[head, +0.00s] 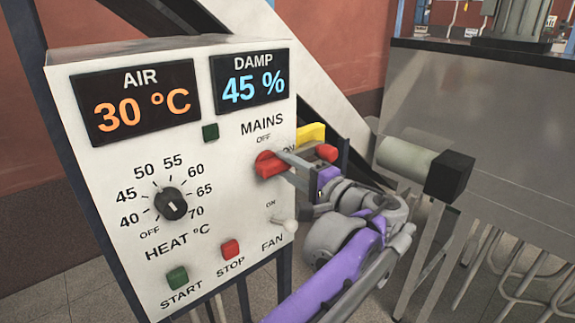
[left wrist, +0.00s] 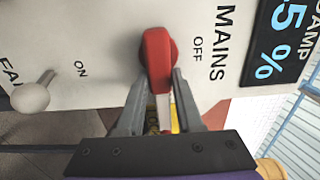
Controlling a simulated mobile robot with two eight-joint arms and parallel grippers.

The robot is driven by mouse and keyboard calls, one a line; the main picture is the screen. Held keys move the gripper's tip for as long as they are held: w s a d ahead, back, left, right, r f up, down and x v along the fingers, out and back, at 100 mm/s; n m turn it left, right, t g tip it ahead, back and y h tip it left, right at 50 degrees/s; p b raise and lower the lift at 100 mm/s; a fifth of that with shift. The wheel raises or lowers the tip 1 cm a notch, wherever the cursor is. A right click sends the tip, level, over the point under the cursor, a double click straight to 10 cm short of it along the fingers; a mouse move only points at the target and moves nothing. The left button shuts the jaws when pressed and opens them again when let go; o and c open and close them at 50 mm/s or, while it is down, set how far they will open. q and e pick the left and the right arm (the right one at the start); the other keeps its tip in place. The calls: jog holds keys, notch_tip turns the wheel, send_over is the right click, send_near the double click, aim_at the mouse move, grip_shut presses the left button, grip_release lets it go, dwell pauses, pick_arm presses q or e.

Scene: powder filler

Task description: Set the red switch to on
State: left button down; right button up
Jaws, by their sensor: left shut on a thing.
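The red switch (head: 267,164) sits under the MAINS label on the white control panel (head: 215,180). It also shows in the left wrist view (left wrist: 158,57). Its handle lies sideways across the panel, not up toward the OFF mark (head: 263,139). A partly covered ON mark (head: 288,148) is to its right. My left gripper (head: 283,168) is shut on the switch handle, with one finger on each side, as the left wrist view (left wrist: 160,82) shows. The fingers hide part of the handle. My right gripper is not in view.
A yellow box (head: 311,133) with a red button (head: 327,152) is at the panel's right edge, close behind my gripper. The white FAN toggle (head: 290,226) is below the switch. The HEAT knob (head: 171,204) is to the left. A metal machine (head: 470,130) stands at right.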

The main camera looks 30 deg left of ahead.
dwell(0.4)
pick_arm(q)
jog(key=c, duration=0.6)
grip_release()
jog(key=shift+o, duration=0.2)
jog(key=b+v, duration=0.1)
jog(key=v, duration=1)
jog(key=shift+a+f, duration=0.1)
jog(key=shift+a, duration=0.05)
